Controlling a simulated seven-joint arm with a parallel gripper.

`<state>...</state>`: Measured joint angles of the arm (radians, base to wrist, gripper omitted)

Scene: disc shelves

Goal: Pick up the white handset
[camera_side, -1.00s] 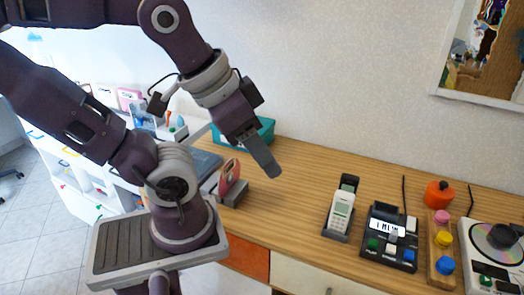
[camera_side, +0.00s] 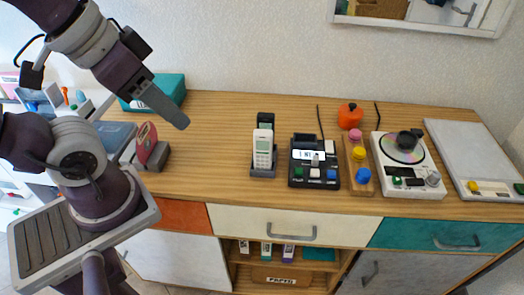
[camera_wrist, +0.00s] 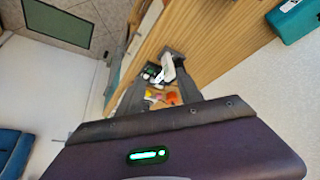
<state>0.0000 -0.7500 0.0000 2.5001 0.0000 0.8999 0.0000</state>
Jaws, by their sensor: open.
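The white handset (camera_side: 263,150) stands tilted back in a dark cradle (camera_side: 263,172) on the wooden counter, left of a black keypad device. My gripper (camera_side: 181,119) is above the counter, to the left of the handset and higher, and apart from it. In the side view its fingers overlap. In the wrist view my gripper (camera_wrist: 158,92) is open and empty, and the white handset (camera_wrist: 168,66) shows small beyond the fingers, partly hidden by one.
Right of the handset are the black keypad device (camera_side: 315,172), a wooden strip with coloured knobs (camera_side: 359,182) and a disc player (camera_side: 408,165). A red device (camera_side: 148,148) and a teal box (camera_side: 157,93) stand at left. Counter between them and the cradle is clear.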

